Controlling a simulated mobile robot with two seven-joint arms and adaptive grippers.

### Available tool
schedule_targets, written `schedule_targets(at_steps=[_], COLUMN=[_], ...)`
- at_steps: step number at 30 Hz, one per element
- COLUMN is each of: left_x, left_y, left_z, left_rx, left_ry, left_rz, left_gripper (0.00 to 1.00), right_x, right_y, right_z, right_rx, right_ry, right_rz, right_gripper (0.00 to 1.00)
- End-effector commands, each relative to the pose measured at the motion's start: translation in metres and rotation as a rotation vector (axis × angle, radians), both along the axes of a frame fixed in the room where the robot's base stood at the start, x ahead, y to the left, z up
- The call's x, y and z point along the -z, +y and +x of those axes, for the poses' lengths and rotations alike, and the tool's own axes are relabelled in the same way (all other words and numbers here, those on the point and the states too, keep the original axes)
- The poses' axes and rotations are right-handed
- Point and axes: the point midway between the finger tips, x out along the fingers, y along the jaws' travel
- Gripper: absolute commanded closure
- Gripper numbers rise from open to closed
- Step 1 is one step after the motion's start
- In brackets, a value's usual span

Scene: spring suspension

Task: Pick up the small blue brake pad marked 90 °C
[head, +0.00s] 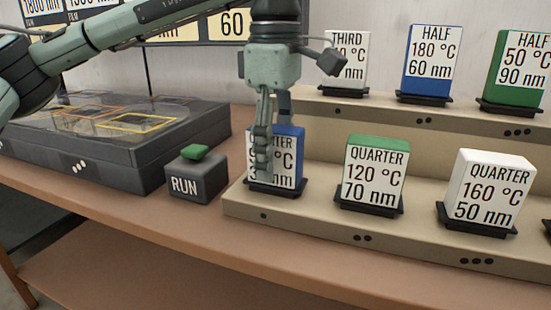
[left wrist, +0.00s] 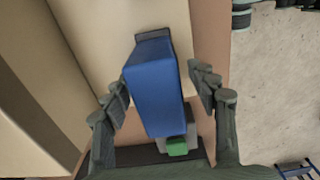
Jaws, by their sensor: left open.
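The blue brake pad (head: 290,165) stands upright in a black holder at the left end of the front shelf. Its white label is partly hidden by my left gripper; "QUARTER", "°C" and "nm" show in part. My left gripper (head: 272,150) points down at this pad, with its fingers alongside the pad's upper part. In the left wrist view the pad's blue top (left wrist: 155,90) lies between the two open fingers (left wrist: 160,92), with a visible gap on each side. My right gripper is not in view.
To the right on the same shelf stand a green pad (head: 376,172) marked 120 °C and a white pad (head: 485,190) marked 160 °C. Taller pads, including a blue one (head: 430,62), stand on the step behind. A RUN button box (head: 196,183) is close on the left.

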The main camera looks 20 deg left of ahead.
Motion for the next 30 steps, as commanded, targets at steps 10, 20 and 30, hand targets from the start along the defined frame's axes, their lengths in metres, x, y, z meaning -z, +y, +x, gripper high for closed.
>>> schedule_targets(at_steps=[10,20,30], left_x=[0.0028,0.0025,0.0014], left_y=[-0.0003,-0.0003,-0.0004], left_z=[0.0001,0.0001,0.0003], left_rx=[0.001,0.001,0.001], left_ry=[-0.001,-0.001,-0.003], left_rz=[-0.001,-0.001,-0.001], left_gripper=[0.51,0.92,1.0], right_x=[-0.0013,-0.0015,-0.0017], right_y=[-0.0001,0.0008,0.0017], right_z=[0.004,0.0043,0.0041], right_rx=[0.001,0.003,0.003], right_ry=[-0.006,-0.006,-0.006], right_rz=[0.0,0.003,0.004], right_gripper=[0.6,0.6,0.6])
